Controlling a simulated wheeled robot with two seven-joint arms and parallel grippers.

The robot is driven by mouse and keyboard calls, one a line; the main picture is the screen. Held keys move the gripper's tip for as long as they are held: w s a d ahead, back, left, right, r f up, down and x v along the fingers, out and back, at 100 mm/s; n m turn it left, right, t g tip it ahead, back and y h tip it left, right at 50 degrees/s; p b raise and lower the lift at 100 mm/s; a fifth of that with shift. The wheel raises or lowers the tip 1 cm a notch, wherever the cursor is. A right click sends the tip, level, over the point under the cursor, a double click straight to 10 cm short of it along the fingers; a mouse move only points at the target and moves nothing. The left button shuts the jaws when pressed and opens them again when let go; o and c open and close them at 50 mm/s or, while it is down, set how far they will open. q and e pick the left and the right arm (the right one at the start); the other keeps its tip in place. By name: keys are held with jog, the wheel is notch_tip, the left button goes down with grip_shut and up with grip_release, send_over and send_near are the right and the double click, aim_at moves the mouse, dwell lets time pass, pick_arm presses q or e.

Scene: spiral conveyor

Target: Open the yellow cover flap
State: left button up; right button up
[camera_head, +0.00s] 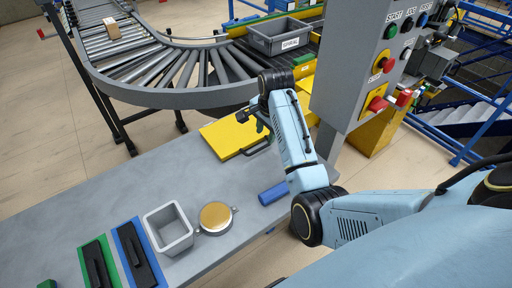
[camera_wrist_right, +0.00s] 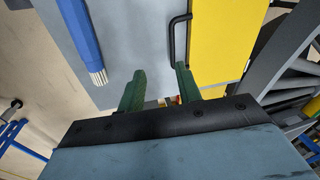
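The yellow cover flap (camera_head: 228,138) lies flat at the far right end of the grey table, below the conveyor. It also shows in the right wrist view (camera_wrist_right: 222,40), with a black bar handle (camera_wrist_right: 174,40) along its left edge. My right gripper (camera_wrist_right: 157,82) is open, with two green fingers apart and nothing between them. In the wrist view the handle stands just above the right finger, not between the fingers. In the head view my right wrist and forearm partly cover the flap's right side. My left gripper is not in view.
A blue brush (camera_head: 273,193) lies on the table (camera_head: 150,175) near my forearm. A grey bin (camera_head: 168,229), a round gold-topped object (camera_head: 215,217) and green and blue mats stand nearer. The roller conveyor (camera_head: 170,75) and control box (camera_head: 352,70) flank my arm.

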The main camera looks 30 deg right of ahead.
aim_at(255, 151)
jog(key=shift+m+y, duration=0.3)
jog(key=shift+m, duration=0.5)
jog(key=x, duration=0.4)
jog(key=w+b+x, duration=0.1)
jog(key=x, duration=0.3)
jog(key=w+b+x, duration=0.1)
jog(key=x, duration=0.3)
jog(key=shift+w+a+r, duration=0.1)
jog(key=shift+a+r, duration=0.05)
jog(key=shift+r, duration=0.1)
grip_shut()
